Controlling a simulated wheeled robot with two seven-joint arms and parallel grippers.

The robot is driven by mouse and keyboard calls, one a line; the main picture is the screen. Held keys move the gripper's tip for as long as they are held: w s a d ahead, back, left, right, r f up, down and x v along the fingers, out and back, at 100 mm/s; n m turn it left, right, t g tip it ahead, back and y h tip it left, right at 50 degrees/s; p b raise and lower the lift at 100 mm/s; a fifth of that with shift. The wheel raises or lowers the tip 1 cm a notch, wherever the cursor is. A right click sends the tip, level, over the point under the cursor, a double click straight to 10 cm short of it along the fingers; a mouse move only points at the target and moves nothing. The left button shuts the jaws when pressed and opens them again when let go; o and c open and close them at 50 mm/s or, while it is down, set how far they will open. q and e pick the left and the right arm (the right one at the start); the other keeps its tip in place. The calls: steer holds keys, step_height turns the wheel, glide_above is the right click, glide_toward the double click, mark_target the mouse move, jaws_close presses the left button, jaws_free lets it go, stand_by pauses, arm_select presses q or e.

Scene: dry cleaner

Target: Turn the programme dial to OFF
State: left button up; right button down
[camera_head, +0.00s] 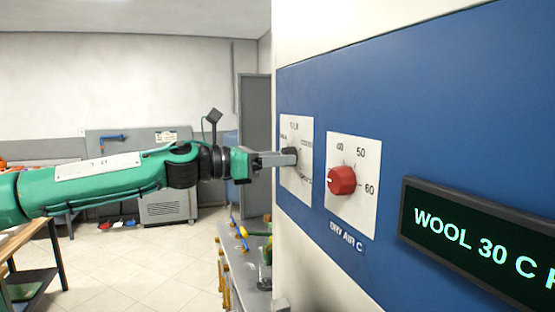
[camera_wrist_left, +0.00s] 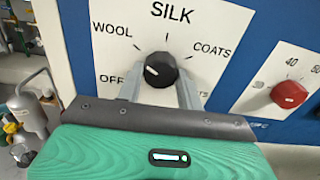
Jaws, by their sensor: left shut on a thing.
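The programme dial is a black round knob (camera_wrist_left: 161,70) on a white plate (camera_wrist_left: 105,55) marked OFF, WOOL, SILK and COATS, seen in the left wrist view. Its pale pointer mark lies left of the knob's centre, on the OFF and WOOL side; the exact setting is hard to tell. My left gripper (camera_wrist_left: 160,88) has one finger on each side of the knob and is shut on it. In the head view the left gripper (camera_head: 290,158) reaches the plate (camera_head: 301,190) from the left and hides most of the knob. My right gripper is not in view.
A red dial (camera_head: 342,181) for dry air sits right of the programme plate on the blue panel (camera_head: 430,110). A dark display (camera_head: 480,243) reads WOOL 30 C, cut off at right. A grey bench (camera_head: 255,270) with tools stands below left. Open tiled floor lies beyond.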

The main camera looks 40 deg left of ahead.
arm_select(q)
steer(key=shift+r+n+b, duration=0.1)
steer(key=shift+n+b, duration=0.5)
steer(key=shift+n, duration=5.4)
steer(key=o, duration=1)
steer(key=shift+s, duration=0.1)
